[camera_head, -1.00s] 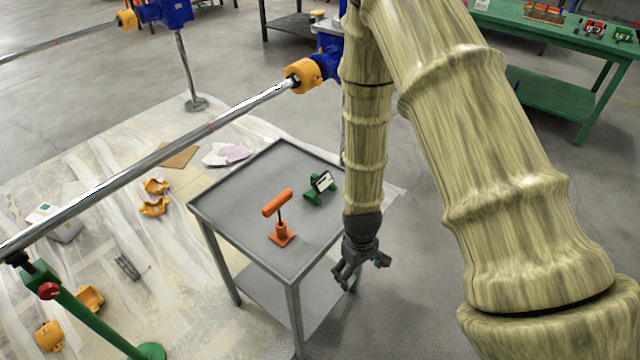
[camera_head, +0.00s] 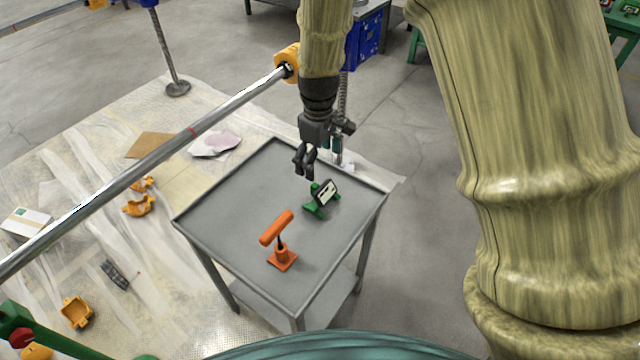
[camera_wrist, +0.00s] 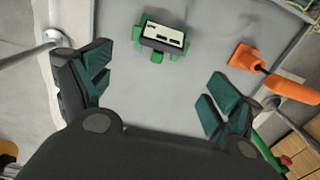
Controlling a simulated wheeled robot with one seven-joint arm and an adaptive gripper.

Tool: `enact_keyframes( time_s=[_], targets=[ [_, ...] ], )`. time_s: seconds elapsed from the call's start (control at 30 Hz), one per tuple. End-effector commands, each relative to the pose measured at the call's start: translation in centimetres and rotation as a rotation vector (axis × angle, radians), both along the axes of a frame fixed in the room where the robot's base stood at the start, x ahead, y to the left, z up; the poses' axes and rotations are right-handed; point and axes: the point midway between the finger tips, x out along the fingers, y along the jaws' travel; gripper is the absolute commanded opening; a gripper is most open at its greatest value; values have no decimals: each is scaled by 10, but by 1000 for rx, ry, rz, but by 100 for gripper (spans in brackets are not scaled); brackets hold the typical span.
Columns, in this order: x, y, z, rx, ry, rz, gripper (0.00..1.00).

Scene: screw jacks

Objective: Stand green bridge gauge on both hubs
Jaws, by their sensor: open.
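The green bridge gauge (camera_head: 321,198) stands on the grey cart top near its back right side, with its pale display face tilted up. It also shows in the wrist view (camera_wrist: 162,38), beyond and between my fingers. My gripper (camera_head: 304,164) is open and empty, above the cart, a little behind and left of the gauge. Its spread fingers show in the wrist view (camera_wrist: 155,95) and do not touch the gauge. I cannot make out the hubs clearly.
An orange T-handled tool (camera_head: 281,240) stands on the cart (camera_head: 235,215), front left of the gauge; it also shows in the wrist view (camera_wrist: 262,72). The long steel shaft (camera_head: 150,160) runs past the cart's left. Yellow cover halves (camera_head: 140,205) lie on the floor sheet.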

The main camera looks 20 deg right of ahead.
Motion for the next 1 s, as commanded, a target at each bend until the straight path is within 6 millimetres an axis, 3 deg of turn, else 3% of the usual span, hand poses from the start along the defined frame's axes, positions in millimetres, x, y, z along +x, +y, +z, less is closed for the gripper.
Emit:
enact_keyframes(
  time_s=[0.33,0.67,1.0],
  targets=[
    [-2,-14,-44,1,7,-23,91],
    [-1,-14,-60,-1,6,-21,91],
    [-2,-14,-96,-1,7,-20,91]
  ],
)
